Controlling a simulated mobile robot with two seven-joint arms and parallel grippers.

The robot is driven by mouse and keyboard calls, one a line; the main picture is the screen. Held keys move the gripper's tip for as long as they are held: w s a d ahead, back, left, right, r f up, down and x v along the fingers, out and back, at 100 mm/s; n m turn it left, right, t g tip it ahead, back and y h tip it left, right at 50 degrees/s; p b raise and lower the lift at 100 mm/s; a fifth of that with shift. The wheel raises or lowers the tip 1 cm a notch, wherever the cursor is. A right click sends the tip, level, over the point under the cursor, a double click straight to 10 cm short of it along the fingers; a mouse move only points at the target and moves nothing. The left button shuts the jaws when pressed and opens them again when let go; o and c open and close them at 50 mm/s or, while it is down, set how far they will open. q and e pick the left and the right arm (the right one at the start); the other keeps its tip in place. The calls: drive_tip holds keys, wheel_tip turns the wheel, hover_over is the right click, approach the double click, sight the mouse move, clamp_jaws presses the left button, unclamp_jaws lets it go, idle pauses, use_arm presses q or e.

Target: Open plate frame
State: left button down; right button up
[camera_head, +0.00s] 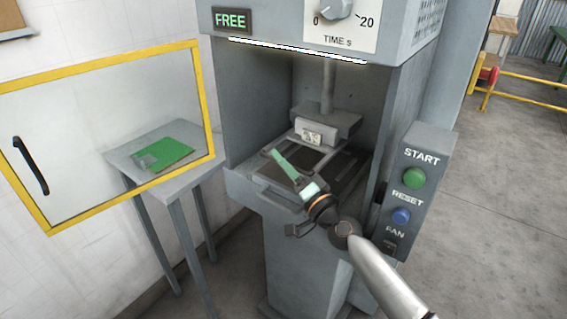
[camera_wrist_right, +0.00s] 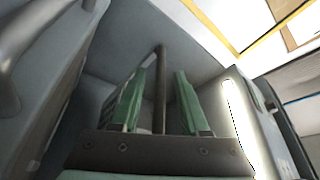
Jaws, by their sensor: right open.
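The plate frame (camera_head: 347,166) is a dark, flat frame lying on the bed inside the grey machine, below a press head (camera_head: 328,122) on a vertical rod. My right gripper (camera_head: 290,172) is over the front of the frame, with its green-padded fingers apart and nothing seen between them. The arm and fingers hide part of the frame, and I cannot tell whether they touch it. In the right wrist view the two green fingers (camera_wrist_right: 160,105) stand apart with the rod behind them. My left gripper is not in view.
A yellow-edged clear door (camera_head: 100,75) stands open at the left. Behind it, a small grey table (camera_head: 125,158) holds a green board (camera_head: 168,153). The button box with START (camera_head: 414,177) and RESET (camera_head: 401,215) is close to the right of my arm. The machine's side walls bound the opening.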

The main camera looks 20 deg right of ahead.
clamp_jaws()
idle(0.3)
idle(1.1)
